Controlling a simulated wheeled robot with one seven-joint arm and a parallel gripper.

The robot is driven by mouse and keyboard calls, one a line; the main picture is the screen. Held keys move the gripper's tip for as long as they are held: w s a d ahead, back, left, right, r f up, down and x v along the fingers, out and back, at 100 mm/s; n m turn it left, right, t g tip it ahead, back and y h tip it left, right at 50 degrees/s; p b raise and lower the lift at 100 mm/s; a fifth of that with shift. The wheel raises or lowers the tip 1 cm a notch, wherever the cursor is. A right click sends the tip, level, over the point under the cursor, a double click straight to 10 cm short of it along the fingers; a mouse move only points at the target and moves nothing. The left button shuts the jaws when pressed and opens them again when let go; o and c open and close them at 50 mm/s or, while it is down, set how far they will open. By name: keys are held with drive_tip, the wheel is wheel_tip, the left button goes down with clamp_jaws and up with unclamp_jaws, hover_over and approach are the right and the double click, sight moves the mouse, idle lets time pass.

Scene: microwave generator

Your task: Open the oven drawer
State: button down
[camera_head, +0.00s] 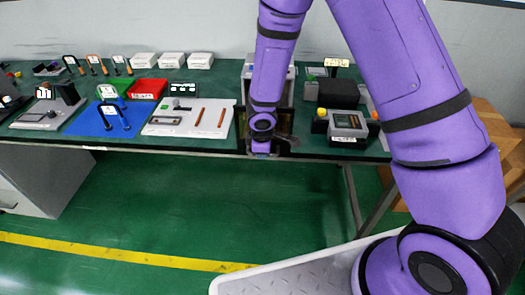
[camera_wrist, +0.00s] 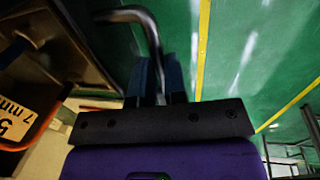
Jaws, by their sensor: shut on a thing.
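The oven (camera_head: 288,92) stands on the green table, a grey box largely hidden behind my purple arm. My gripper (camera_head: 261,152) points down at its front, by the table's front edge. In the wrist view, a dark curved metal handle (camera_wrist: 130,14) runs down to my gripper (camera_wrist: 158,78), whose two blue-grey fingers are shut on it. A dark panel (camera_wrist: 50,42) lies to the left of the handle. How far the drawer stands out cannot be told, since my arm covers most of it.
A white board (camera_head: 190,130) with tools lies left of the oven. A grey device (camera_head: 347,127) with a yellow knob stands to its right. Red (camera_head: 148,89) and blue (camera_head: 88,122) trays are further left. The green floor (camera_head: 200,210) in front of the table is clear.

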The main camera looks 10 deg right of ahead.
drive_tip(key=shift+s, duration=0.15)
drive_tip(key=c, duration=1.2)
unclamp_jaws()
drive_tip(key=shift+o, duration=0.2)
wheel_tip(320, 180, up, 11)
drive_tip(key=s, duration=0.2)
drive_tip(key=shift+a+f, duration=0.2)
drive_tip(key=shift+a, duration=0.15)
